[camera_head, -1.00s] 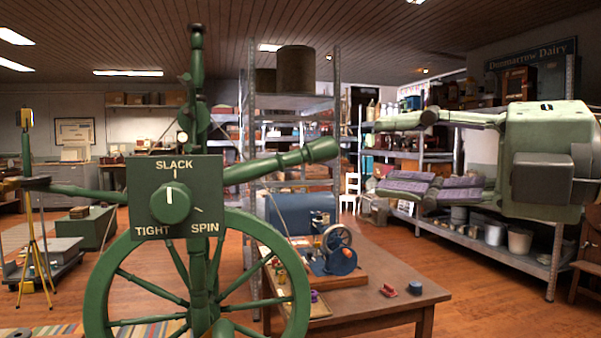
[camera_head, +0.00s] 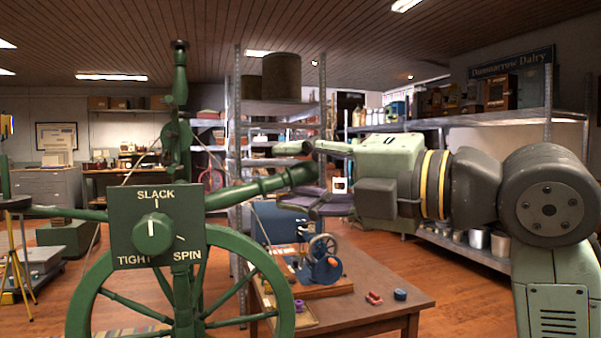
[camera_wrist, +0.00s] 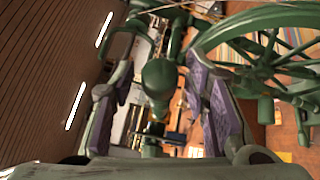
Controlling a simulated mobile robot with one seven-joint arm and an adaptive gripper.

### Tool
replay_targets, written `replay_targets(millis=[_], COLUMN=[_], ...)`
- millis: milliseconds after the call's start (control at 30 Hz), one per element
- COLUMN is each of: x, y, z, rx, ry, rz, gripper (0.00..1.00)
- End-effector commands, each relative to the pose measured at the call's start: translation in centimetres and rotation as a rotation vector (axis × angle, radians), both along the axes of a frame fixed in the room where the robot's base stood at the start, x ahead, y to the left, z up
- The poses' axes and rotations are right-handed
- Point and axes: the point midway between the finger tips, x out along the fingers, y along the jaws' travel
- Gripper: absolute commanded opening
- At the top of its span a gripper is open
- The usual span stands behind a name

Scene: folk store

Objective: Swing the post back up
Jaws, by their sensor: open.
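The green spinning wheel (camera_head: 88,320) stands at left in the head view. A thick green post (camera_head: 262,186) leans out from it to the right, nearly level and slightly raised, ending in a rounded knob. In the wrist view the knob end (camera_wrist: 160,80) shows between my fingers. My gripper (camera_head: 285,172) is open, its purple-padded fingers on either side of the post's end. In the wrist view my gripper (camera_wrist: 160,66) shows a gap to the post on both sides. A dial (camera_head: 153,233) on the wheel's plate points up to SLACK.
A wooden table (camera_head: 372,302) with a small blue machine (camera_head: 312,262) stands below and behind the post. A separate upright green post (camera_head: 180,90) rises on the wheel. A metal shelf rack (camera_head: 285,107) stands behind.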

Motion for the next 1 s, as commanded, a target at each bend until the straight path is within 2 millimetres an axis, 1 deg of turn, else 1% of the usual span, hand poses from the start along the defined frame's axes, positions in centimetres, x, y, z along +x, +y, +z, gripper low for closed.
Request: replay_targets(millis=[67, 667, 1000], x=[-0.01, -0.02, -0.02], y=[-0.02, -0.05, -0.04], z=[0.0, 0.0, 0.01], rx=[0.0, 0.0, 0.0], ry=[0.0, 0.0, 0.0], rz=[0.0, 0.0, 0.0], gripper=[0.4, 0.0, 0.0])
